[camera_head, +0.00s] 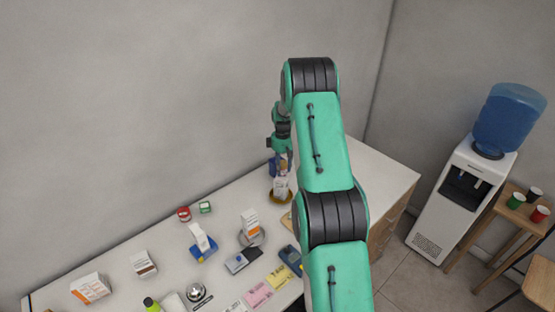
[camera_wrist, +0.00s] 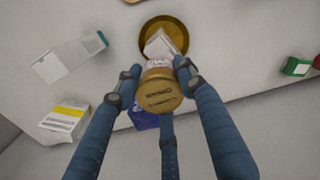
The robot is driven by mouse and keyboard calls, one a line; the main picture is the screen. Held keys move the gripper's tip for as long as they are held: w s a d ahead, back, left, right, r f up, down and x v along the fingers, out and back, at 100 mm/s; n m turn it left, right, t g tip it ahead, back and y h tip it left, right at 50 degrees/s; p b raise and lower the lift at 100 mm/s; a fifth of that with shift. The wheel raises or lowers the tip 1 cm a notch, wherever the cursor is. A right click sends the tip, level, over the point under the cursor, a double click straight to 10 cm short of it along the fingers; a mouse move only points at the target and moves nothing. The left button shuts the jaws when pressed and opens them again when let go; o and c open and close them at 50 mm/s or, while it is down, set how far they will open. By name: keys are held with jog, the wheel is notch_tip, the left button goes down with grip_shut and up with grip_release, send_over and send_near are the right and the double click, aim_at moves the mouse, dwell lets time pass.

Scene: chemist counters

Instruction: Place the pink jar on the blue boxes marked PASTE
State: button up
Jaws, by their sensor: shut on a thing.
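My gripper (camera_wrist: 157,70) is shut on a jar with a gold-brown lid (camera_wrist: 160,94) and a pale pinkish side below it. The jar is held lid toward the wrist camera, over or beside a round brass dish (camera_wrist: 178,22) with a white item (camera_wrist: 163,42) in it. In the head view my gripper (camera_head: 281,153) is above the back of the counter, close over the dish (camera_head: 281,197). A blue object (camera_wrist: 142,118), partly hidden by my fingers, is beside the jar; it also shows in the head view (camera_head: 272,167). I cannot read PASTE on it.
White boxes (camera_wrist: 70,58) and (camera_wrist: 63,120) lie near the gripper in the wrist view, with a small green box (camera_wrist: 296,67) on the right. The counter (camera_head: 125,248) holds several packets, tins and a bell (camera_head: 196,292). A water cooler (camera_head: 465,190) stands at the right.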

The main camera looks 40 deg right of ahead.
jog(key=shift+w+d, duration=0.1)
dwell(0.3)
jog(key=shift+w+d+f+p, duration=0.3)
jog(key=shift+w+d, duration=1.1)
jog(key=shift+w, duration=0.75)
jog(key=shift+w+d+f+p, duration=0.15)
jog(key=shift+w+d+p, duration=0.3)
jog(key=shift+w+d, duration=1.3)
jog(key=shift+w+d+f+p, duration=0.3)
jog(key=shift+w+d, duration=0.75)
jog(key=shift+w, duration=1.45)
jog(key=shift+w, duration=0.1)
jog(key=shift+d+f+p, duration=0.1)
jog(key=shift+f+p, duration=0.4)
jog(key=shift+f, duration=1.2)
jog(key=shift+f, duration=0.2)
jog(key=o, duration=1.2)
jog(key=shift+r, duration=0.15)
